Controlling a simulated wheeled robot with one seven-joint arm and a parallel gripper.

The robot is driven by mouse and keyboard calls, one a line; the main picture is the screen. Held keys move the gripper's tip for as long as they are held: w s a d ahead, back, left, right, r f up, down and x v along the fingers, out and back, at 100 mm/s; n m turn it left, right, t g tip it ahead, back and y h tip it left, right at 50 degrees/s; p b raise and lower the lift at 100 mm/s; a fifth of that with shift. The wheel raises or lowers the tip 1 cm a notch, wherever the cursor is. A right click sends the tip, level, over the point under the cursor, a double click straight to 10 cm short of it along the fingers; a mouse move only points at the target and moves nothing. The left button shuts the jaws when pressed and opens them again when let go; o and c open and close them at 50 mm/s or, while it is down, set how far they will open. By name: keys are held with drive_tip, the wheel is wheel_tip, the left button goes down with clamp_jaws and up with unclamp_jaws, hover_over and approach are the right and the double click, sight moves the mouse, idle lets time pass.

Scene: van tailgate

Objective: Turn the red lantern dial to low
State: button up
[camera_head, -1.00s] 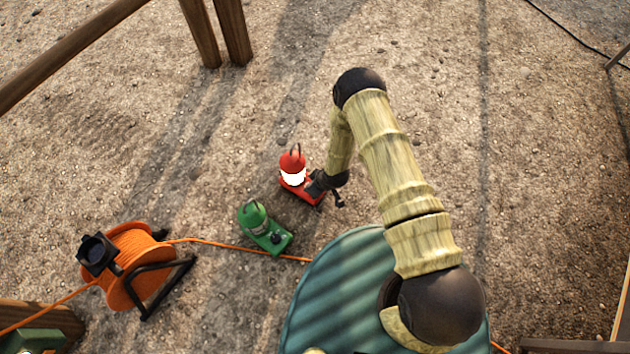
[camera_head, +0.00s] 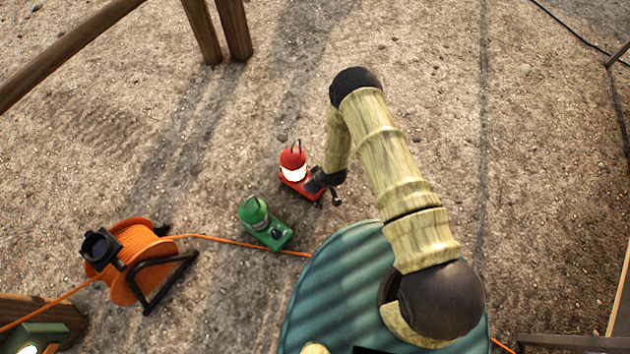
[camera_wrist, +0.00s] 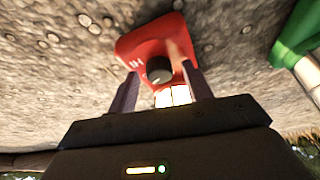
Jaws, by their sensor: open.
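The red lantern (camera_head: 293,158) stands upright on the ground, its globe glowing white. My gripper (camera_head: 316,190) is at the right side of its base in the head view, partly hidden by my wrist. In the wrist view the red base (camera_wrist: 150,42) shows a dark round dial (camera_wrist: 159,69) with a white "HI" mark beside it. My open gripper (camera_wrist: 159,76) has one finger on each side of the dial. I cannot tell whether the fingers touch it. The dial's pointer and a low mark cannot be made out.
A green lantern (camera_head: 254,212) stands close by, lower left of the red one. An orange cable reel (camera_head: 140,255) lies further left, its cord running across the ground. A teal ribbed round surface (camera_head: 330,275) is in front. Wooden posts (camera_head: 218,30) stand at the back.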

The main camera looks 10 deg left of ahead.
drive_tip(key=p+v, duration=0.8)
drive_tip(key=v, duration=0.9)
drive_tip(key=shift+s+d+r, duration=0.1)
drive_tip(key=shift+d+r, duration=0.05)
